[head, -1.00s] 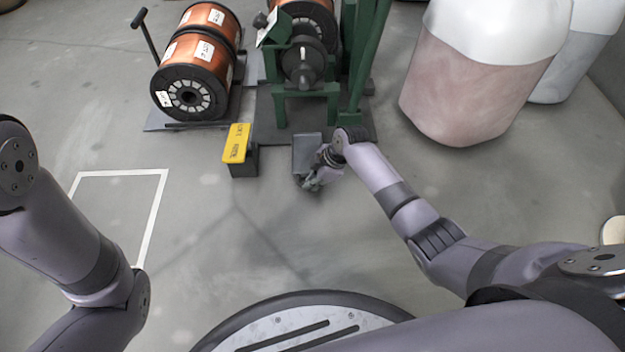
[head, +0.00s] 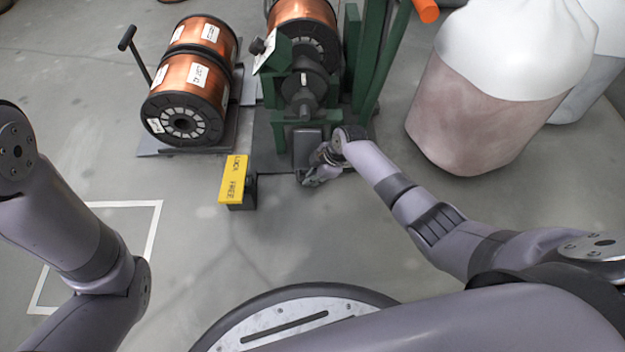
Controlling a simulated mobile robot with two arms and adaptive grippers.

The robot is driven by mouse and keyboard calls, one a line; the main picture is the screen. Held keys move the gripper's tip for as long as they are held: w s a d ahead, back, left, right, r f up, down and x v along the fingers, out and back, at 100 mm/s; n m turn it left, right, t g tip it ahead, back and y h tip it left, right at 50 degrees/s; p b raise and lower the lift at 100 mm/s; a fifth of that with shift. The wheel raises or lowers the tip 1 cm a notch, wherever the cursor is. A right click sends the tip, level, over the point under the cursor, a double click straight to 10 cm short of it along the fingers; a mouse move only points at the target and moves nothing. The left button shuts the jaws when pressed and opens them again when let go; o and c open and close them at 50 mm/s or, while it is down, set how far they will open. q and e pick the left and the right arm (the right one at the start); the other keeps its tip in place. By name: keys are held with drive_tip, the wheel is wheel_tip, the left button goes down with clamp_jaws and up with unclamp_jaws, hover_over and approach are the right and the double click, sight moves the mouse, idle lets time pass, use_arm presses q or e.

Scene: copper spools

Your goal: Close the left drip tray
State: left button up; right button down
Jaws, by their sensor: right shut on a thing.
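The drip tray (head: 306,145) is a small dark grey box low at the front of the green machine (head: 303,88). Its back part lies right up by the green frame and its front end faces me. My right gripper (head: 313,180) is at the tray's front end, shut on it; the fingers are small and partly hide that end. My left arm comes in at the left edge, and its gripper is out of the picture.
Copper spools (head: 188,98) sit on a low stand at left. A large white and pinkish container (head: 490,90) stands at right. The floor in front is clear.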

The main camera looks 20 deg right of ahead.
drive_tip(key=c, duration=1.7)
unclamp_jaws()
drive_tip(key=shift+o, duration=0.2)
drive_tip(key=v, duration=1.2)
drive_tip(key=shift+o, duration=0.3)
drive_tip(key=shift+s, duration=0.15)
